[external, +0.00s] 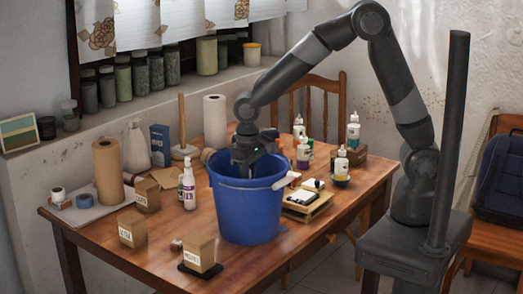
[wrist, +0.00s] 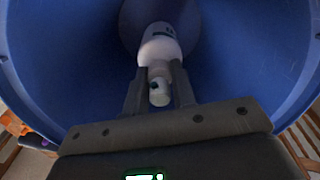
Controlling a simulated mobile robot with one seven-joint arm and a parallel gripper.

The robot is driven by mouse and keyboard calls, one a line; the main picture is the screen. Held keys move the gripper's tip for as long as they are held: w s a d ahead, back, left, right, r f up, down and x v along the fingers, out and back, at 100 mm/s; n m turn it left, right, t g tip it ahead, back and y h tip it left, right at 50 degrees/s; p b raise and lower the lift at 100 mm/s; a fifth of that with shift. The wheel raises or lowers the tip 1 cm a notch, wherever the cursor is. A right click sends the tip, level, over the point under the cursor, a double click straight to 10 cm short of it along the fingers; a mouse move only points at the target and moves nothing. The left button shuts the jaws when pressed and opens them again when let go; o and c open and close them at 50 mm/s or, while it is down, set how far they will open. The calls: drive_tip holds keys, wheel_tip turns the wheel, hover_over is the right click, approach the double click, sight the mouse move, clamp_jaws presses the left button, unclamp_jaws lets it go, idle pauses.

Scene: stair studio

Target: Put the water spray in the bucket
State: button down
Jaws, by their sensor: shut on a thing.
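The blue bucket (external: 247,208) stands upright on the wooden table, and its inner wall (wrist: 60,60) fills the wrist view. My gripper (external: 250,165) points down into the bucket's mouth; its fingertips are hidden by the bucket in the external view. In the wrist view my gripper (wrist: 158,78) is shut on a white bottle (wrist: 160,48), with one finger on each side of its narrower end. The bottle is inside the bucket; I cannot tell whether it touches the bottom. Its shape does not clearly show whether it is the water spray.
A white bottle with a purple label (external: 188,187) stands left of the bucket. A small box on a black pad (external: 200,255) is in front. A wooden stand (external: 306,207) and several dropper bottles (external: 303,152) are to the right. A paper roll (external: 108,172) is at the left.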

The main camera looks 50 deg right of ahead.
drive_tip(key=shift+f, duration=1.65)
drive_tip(key=c, duration=1.2)
unclamp_jaws()
drive_tip(key=shift+f, duration=0.1)
